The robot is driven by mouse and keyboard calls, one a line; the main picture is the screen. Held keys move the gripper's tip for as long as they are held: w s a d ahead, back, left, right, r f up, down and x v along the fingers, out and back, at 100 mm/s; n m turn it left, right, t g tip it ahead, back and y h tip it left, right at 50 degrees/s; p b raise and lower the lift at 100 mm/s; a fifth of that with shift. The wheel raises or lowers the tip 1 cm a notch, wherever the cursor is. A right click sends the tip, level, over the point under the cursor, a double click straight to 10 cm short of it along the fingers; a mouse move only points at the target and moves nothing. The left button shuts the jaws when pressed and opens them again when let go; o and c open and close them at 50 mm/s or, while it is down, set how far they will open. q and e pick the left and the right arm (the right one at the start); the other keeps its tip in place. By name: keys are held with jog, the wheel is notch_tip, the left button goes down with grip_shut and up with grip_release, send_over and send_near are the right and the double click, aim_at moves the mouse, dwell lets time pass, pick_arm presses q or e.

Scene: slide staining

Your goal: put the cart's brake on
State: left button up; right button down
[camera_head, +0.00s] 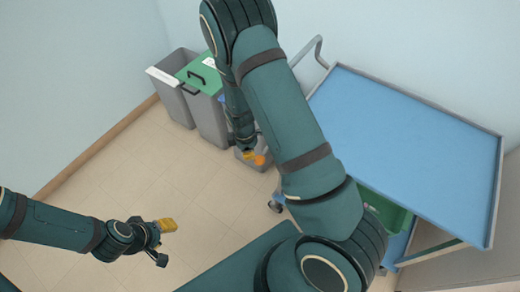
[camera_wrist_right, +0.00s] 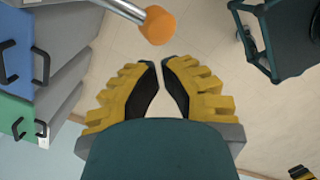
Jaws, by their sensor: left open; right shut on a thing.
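The cart (camera_head: 420,140) has a blue top, a grey frame and a bent push handle at its far left corner. An orange knob (camera_head: 260,160) shows low beside the cart. In the right wrist view the orange knob (camera_wrist_right: 157,25) tips a metal lever (camera_wrist_right: 122,8), just beyond my fingertips. My right gripper (camera_head: 250,154) is by the knob, partly hidden behind its arm. Its yellow fingers (camera_wrist_right: 160,64) are nearly together, with a narrow gap and nothing visible between them. My left gripper (camera_head: 166,242) is open and empty above the floor at lower left.
A grey bin (camera_head: 172,98) and a green-lidded bin (camera_head: 208,125) stand against the wall, left of my right gripper. A cart caster (camera_head: 275,206) rests on the floor. A green container (camera_head: 385,212) sits under the cart's top. The floor between bins and left gripper is clear.

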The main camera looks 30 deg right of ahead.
notch_tip(320, 180, up, 12)
jog(key=a, duration=0.1)
jog(key=shift+w+f, duration=0.15)
jog(key=shift+w, duration=0.1)
dwell(0.5)
